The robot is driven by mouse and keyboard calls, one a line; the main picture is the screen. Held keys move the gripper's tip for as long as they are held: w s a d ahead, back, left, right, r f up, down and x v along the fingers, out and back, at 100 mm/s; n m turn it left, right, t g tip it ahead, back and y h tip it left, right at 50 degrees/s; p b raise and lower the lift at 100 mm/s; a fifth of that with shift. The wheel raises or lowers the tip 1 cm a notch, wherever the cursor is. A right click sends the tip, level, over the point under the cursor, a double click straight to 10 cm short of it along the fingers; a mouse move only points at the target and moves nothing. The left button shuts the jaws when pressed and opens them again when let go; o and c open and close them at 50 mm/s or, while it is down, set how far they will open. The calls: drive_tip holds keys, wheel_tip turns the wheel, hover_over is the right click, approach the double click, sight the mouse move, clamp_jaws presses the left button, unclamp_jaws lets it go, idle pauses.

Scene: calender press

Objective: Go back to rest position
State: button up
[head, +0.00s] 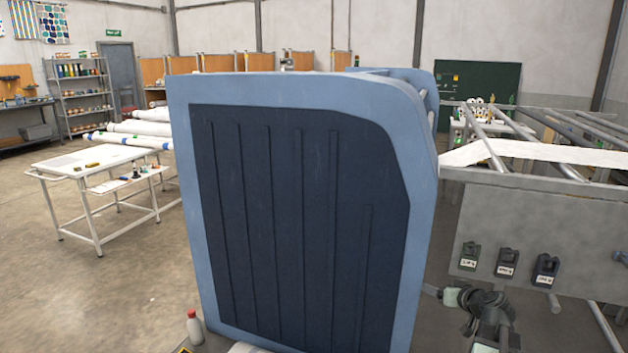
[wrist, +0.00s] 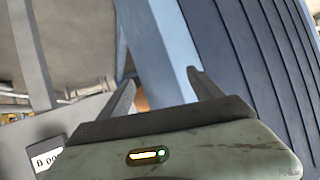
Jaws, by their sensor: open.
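My gripper (wrist: 160,78) is open in the wrist view, with its two grey fingers spread and nothing between their tips. Behind the fingers is the edge of the blue press panel (wrist: 240,50), with its dark ribbed face at right. In the head view my gripper (head: 433,291) is small at lower right, beside the right edge of the blue panel (head: 180,130). Whether it touches the panel cannot be told. My arm's dark links show just right of it.
A grey machine frame with rollers (head: 485,130) and several labelled switch boxes (head: 507,263) stands right of the panel. A white table (head: 65,165) stands further left; the floor (head: 60,300) in front is clear.

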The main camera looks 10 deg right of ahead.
drive_tip(key=w+a+f+n+g+y, duration=0.1)
drive_tip(key=a+f+g, duration=0.15)
drive_tip(key=a, duration=0.55)
drive_tip(key=w+a+f+n+g+y, duration=0.1)
drive_tip(key=a+f+y, duration=0.15)
drive_tip(key=a, duration=0.55)
drive_tip(key=s+a+f+g+h, duration=0.1)
drive_tip(key=s+a+f+g, duration=0.2)
drive_tip(key=a, duration=0.5)
drive_tip(key=s+a+f+g+h, duration=0.1)
drive_tip(key=s+a+f+g, duration=0.2)
drive_tip(key=a, duration=0.5)
drive_tip(key=s+a+f+g+h, duration=0.1)
drive_tip(key=s+a+f+g, duration=0.2)
drive_tip(key=a, duration=0.4)
wheel_tip(320, 180, up, 17)
drive_tip(key=s+p, duration=0.1)
drive_tip(key=p, duration=1.5)
drive_tip(key=shift+s+a+r, duration=0.2)
drive_tip(key=shift+s+a, duration=0.15)
drive_tip(key=shift+f, duration=0.1)
drive_tip(key=shift+d, duration=0.15)
